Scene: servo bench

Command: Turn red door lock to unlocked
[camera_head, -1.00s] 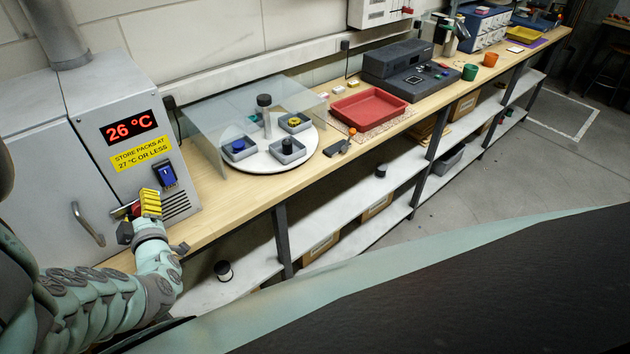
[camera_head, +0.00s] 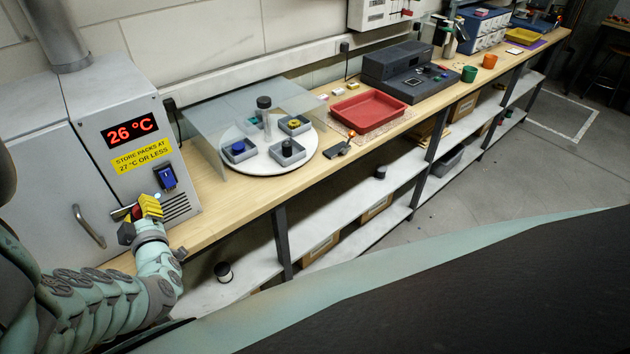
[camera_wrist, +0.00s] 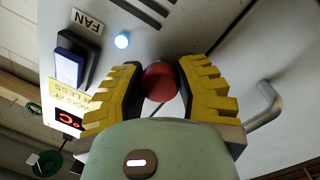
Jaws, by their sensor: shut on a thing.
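The red door lock is a round red knob (camera_wrist: 159,82) on the grey cabinet front. In the wrist view it sits between the two yellow ribbed fingers of my gripper (camera_wrist: 158,84), which press on it from both sides. In the head view my gripper (camera_head: 146,208) is at the lower front of the cabinet (camera_head: 120,95), right of the door handle. Only a bit of red (camera_head: 136,212) shows beside the fingers there. The fingers hide much of the lock, and I cannot read its position.
A lit pale-blue lamp (camera_wrist: 122,41), a FAN label (camera_wrist: 87,21) and a blue rocker switch (camera_wrist: 69,66) are close to the fingers. The curved door handle (camera_head: 88,227) is to the left. A clear-shielded turntable (camera_head: 270,166) stands on the bench to the right.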

